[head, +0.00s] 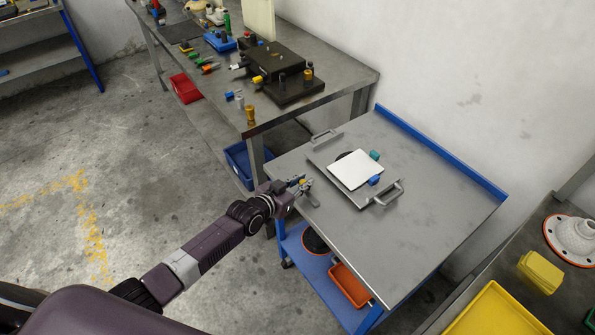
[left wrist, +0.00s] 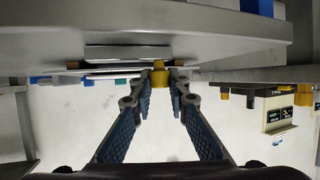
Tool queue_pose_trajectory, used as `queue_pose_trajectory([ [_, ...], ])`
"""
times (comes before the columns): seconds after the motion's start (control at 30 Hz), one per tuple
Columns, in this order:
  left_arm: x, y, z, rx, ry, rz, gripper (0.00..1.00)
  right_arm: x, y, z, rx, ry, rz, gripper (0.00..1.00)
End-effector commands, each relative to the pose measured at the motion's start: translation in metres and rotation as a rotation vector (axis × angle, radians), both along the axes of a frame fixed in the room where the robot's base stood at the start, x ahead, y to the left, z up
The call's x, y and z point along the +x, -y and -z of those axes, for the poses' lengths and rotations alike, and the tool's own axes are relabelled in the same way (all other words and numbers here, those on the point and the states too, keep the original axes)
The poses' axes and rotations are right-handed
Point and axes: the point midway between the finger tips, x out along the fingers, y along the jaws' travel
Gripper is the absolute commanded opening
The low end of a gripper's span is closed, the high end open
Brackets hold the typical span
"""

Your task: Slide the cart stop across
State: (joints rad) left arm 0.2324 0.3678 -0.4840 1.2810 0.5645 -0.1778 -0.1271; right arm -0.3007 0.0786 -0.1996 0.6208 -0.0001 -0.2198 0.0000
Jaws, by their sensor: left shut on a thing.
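The cart (head: 440,225) has a grey metal top and a blue rear rail. My left gripper (head: 303,186) is at the cart top's left corner, beside the workbench. In the left wrist view, which looks upside down, its fingers (left wrist: 172,82) are shut on a small yellow knob (left wrist: 158,76) at the cart's edge. I take this knob to be part of the cart stop. A flat metal bracket (left wrist: 128,53) shows on the edge close to the knob. The fingers hide part of the knob's mounting. My right gripper is not in view.
A tray with handles (head: 384,199) carries a white sheet (head: 355,170) on the cart. The workbench (head: 215,90) with a dark press block (head: 275,62) stands behind. An orange bin (head: 350,284) sits on the lower shelf. The cart top's right side is clear.

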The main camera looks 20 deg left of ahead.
Motion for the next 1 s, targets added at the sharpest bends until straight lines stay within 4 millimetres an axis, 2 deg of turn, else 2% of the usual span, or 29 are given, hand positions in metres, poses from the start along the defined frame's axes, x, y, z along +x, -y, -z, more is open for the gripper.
queue_pose_trajectory([
  [0.17, 0.000, 0.002, -0.003, 0.000, 0.006, 0.000, 0.00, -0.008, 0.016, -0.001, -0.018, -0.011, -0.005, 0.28],
  [0.33, 0.000, 0.001, -0.003, 0.000, 0.006, -0.001, 0.00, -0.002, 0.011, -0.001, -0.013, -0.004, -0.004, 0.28],
  [0.37, 0.000, 0.001, -0.003, 0.000, 0.006, -0.001, 0.17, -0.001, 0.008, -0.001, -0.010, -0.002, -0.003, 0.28],
  [0.5, 0.000, 0.001, -0.003, 0.000, 0.007, -0.001, 0.33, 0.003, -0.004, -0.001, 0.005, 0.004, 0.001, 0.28],
  [0.53, 0.000, 0.001, -0.003, 0.000, 0.007, -0.001, 0.34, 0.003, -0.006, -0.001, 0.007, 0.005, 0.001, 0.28],
  [0.7, 0.000, 0.001, -0.003, 0.000, 0.007, -0.001, 0.34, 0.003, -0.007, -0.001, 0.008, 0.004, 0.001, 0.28],
  [0.83, -0.001, 0.000, -0.003, 0.000, 0.007, -0.001, 0.34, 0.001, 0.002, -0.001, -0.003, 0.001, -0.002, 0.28],
  [1.0, -0.012, -0.003, -0.006, 0.001, 0.005, 0.000, 0.34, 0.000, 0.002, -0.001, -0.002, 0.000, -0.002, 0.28],
])
